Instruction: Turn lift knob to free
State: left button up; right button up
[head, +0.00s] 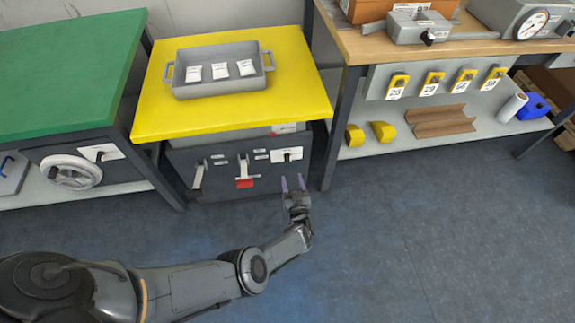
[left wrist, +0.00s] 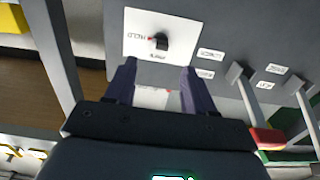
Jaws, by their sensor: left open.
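A small black knob (head: 287,156) sits on a white plate on the dark front panel under the yellow table. In the left wrist view the knob (left wrist: 161,41) shows close up, with a red mark on its left side facing a label that seems to read HOLD. A second label lies below it in that view, too small to read surely. My left gripper (head: 293,183) is open and empty, its two purple fingers pointing at the panel just below the knob plate. In the wrist view the fingertips (left wrist: 158,68) are apart and not around the knob. My right gripper is not in view.
Left of the knob, the panel (head: 215,185) carries two levers, one with a red end (head: 244,183). A grey tray (head: 221,79) with white packets stands on the yellow table (head: 295,95). A handwheel (head: 70,171) is at left. The blue floor (head: 400,240) is clear.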

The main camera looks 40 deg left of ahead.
aim_at(287, 158)
pick_arm(q)
jog(key=b+x, duration=0.3)
jog(key=x, duration=0.5)
jog(key=shift+w+a, duration=0.25)
jog(key=shift+a, duration=0.1)
jog(key=shift+c, duration=0.3)
grip_shut()
